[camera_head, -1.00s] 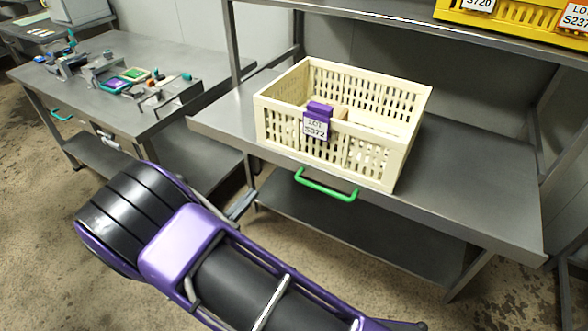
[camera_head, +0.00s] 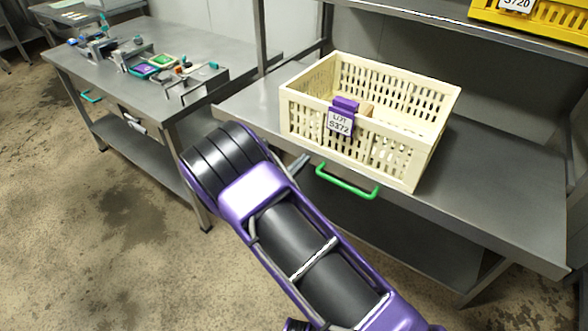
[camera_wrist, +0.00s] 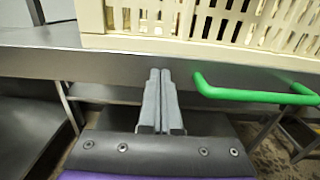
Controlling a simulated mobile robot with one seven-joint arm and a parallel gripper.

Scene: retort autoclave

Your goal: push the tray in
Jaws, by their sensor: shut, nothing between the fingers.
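The grey metal tray (camera_head: 500,190) is a flat shelf-like surface with a green handle (camera_head: 346,181) on its front edge. The handle also shows right of my fingers in the wrist view (camera_wrist: 255,95). A cream slotted basket (camera_head: 300,112) stands on the tray, with a purple clip and a label reading LOT S372 on its front. My gripper (camera_wrist: 159,76) is shut and empty. Its fingertips point at the tray's front edge, left of the handle; I cannot tell whether they touch. In the head view my arm hides most of the gripper.
A yellow crate (camera_head: 540,22) sits on an upper shelf at the top right. A metal table (camera_head: 105,55) with small fixtures and coloured pieces stands at the left. A lower shelf (camera_head: 420,235) lies under the tray. The floor at the left is clear.

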